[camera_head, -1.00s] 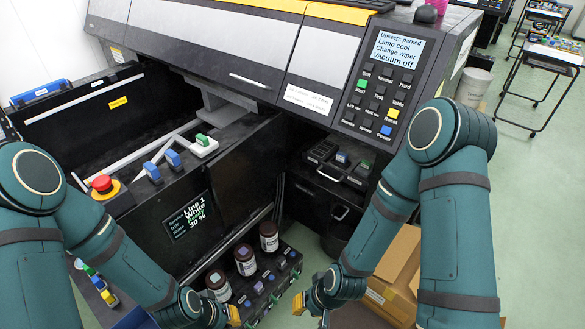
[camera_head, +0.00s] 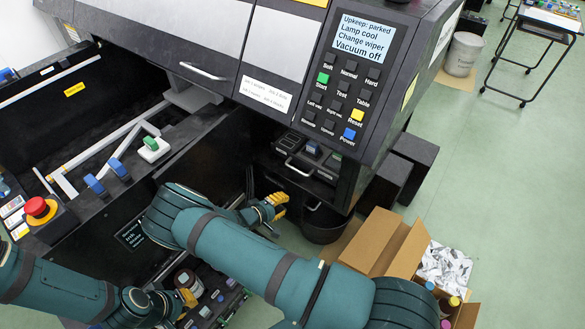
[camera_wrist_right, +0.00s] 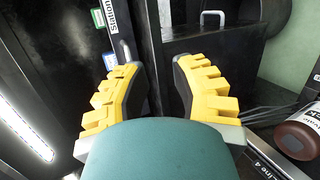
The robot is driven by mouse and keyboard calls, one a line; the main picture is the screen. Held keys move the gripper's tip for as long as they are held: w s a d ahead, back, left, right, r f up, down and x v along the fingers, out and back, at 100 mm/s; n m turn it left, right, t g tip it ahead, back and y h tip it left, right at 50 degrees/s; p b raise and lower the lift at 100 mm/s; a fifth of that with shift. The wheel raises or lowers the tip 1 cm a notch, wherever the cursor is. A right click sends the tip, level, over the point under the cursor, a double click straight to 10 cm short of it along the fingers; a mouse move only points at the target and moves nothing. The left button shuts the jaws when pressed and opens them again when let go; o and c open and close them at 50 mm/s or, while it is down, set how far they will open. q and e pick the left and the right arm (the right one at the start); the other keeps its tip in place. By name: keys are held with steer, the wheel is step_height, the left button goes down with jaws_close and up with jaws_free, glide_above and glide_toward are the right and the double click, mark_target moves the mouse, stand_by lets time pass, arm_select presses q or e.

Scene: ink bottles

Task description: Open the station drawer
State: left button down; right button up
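The station drawer (camera_head: 316,165) is a dark unit under the control panel, with a silver bar handle (camera_head: 298,168) on its front. In the right wrist view a "Station" label (camera_wrist_right: 112,14) sits beside a silver bar at the upper left. My right gripper (camera_head: 279,205) is in front of and below this handle, apart from it. In the right wrist view the gripper's yellow fingers (camera_wrist_right: 162,85) are spread with nothing between them. My left gripper (camera_head: 187,298) is low beside the ink bottles, and its finger gap is unclear.
A second handle (camera_head: 312,207) is below the drawer. A black bin (camera_head: 322,228) stands on the floor beneath it. An open cardboard box (camera_head: 385,245) is to the right. An ink bottle (camera_head: 187,281) stands by my left gripper; one also shows in the wrist view (camera_wrist_right: 298,138).

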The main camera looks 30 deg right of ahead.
steer(key=w+a+r+n+t+h, duration=0.1)
steer(key=w+a+r+t, duration=0.15)
steer(key=w, duration=0.35)
steer(key=shift+t, duration=0.35)
steer(key=x, duration=0.4)
steer(key=b+x, duration=0.1)
steer(key=x, duration=0.4)
steer(key=r+x, duration=0.1)
steer(key=x, duration=0.3)
steer(key=shift+s+d+b, duration=0.2)
steer(key=shift+d+b, duration=0.1)
steer(key=shift+d, duration=0.35)
jaws_close()
